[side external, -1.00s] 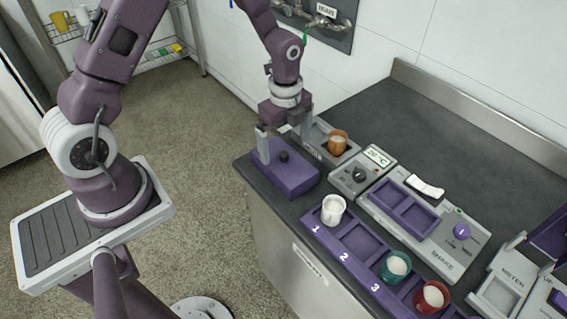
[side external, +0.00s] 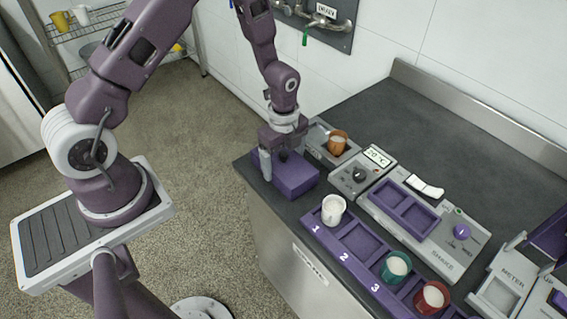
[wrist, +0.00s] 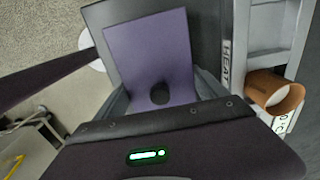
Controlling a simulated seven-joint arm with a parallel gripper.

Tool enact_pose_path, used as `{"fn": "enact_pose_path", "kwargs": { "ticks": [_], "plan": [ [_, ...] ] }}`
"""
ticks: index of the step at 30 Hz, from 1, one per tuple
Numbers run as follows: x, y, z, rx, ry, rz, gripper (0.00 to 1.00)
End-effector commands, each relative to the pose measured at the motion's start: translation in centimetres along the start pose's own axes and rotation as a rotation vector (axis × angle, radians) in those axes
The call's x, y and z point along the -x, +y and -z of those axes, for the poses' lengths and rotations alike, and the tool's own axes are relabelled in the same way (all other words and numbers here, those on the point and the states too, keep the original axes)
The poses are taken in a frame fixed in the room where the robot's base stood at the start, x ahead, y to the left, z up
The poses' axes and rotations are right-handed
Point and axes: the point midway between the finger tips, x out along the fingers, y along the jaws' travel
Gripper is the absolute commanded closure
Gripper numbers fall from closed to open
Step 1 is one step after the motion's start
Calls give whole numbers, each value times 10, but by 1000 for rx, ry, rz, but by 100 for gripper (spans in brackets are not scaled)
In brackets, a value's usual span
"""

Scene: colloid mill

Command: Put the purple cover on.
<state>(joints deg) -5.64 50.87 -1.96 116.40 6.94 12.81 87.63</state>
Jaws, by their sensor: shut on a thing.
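The purple cover (side external: 297,181) is a flat box with a black knob. It sits at the left corner of the dark counter. My gripper (side external: 280,163) is down at it and shut on it; one grey finger shows at its left side, and the other is mostly hidden in the side view. In the wrist view the cover (wrist: 150,55) and its knob lie between the fingers (wrist: 163,95). I cannot tell exactly where the fingers touch. A purple tray with two wells (side external: 436,222) is set in the grey SHAKE unit (side external: 450,258).
An orange cup (side external: 338,141) stands in the HEAT unit close behind the cover, beside a 20 °C display (side external: 377,156). A numbered purple rack (side external: 326,236) holds white, green and red cups in front. The METER unit (side external: 502,292) is at right. The back counter is clear.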

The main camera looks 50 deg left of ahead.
Motion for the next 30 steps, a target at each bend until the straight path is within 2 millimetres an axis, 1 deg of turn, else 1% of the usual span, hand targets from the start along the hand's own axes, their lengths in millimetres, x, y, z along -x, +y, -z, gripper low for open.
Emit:
{"fn": "enact_pose_path", "kwargs": {
  "ticks": [3,5,8,12,15,17,18,20,27,30],
  "plan": [
    [0,0,0,0,0,0,59],
    [4,0,0,0,0,1,59],
    [24,-2,0,-1,0,6,59],
    [62,-2,0,1,1,7,59],
    [83,-1,0,0,0,5,59],
    [92,-3,0,0,0,4,59],
    [96,-7,0,0,-1,4,59],
    [100,-20,0,-2,-1,5,59],
    [113,-106,0,-6,-4,4,59],
    [118,-131,0,-3,-3,2,59]
  ]
}}
